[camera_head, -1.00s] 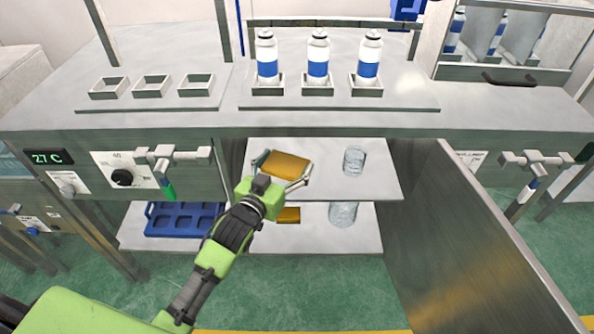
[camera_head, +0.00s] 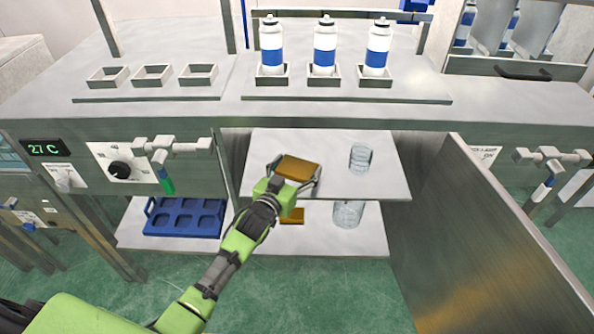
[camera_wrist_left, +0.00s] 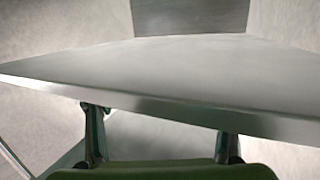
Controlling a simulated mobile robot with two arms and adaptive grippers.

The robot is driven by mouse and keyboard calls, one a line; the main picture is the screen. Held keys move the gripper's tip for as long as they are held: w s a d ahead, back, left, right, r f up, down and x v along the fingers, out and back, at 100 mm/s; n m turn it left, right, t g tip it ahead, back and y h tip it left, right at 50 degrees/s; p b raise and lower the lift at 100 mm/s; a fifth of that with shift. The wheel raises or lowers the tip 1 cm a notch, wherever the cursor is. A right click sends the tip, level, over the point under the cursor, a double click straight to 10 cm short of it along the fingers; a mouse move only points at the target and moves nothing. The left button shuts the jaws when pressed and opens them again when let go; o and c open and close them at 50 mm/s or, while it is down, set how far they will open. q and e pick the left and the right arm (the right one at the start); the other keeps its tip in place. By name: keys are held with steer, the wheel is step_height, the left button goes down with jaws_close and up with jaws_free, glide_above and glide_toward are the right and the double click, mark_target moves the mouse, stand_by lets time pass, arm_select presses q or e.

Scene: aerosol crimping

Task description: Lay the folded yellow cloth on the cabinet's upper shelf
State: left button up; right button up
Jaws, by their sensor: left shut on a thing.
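My left gripper (camera_head: 293,170) is shut on a folded yellow-orange cloth (camera_head: 299,167). In the head view the cloth appears over the left part of the cabinet's upper shelf (camera_head: 340,185), near its front edge. I cannot tell whether it touches the shelf. In the left wrist view my left gripper's two fingers (camera_wrist_left: 160,140) reach behind the front edge of a grey plate. That plate hides the fingertips, and the cloth does not show there. My right gripper is not in view.
A clear glass (camera_head: 361,157) stands right of the cloth on the upper shelf. Below, the lower shelf (camera_head: 270,245) holds a blue tray (camera_head: 184,218), another orange piece (camera_head: 292,216) and a clear vessel (camera_head: 348,213). An open metal door (camera_head: 470,235) stands right; the worktop (camera_head: 330,117) overhangs.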

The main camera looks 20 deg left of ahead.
arm_select(q)
steer(key=shift+f, duration=0.2)
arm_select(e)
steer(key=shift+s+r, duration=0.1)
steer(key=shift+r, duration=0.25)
arm_select(q)
steer(key=shift+f, duration=0.1)
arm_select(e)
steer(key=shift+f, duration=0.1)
arm_select(q)
steer(key=o, duration=1)
steer(key=shift+c, duration=0.2)
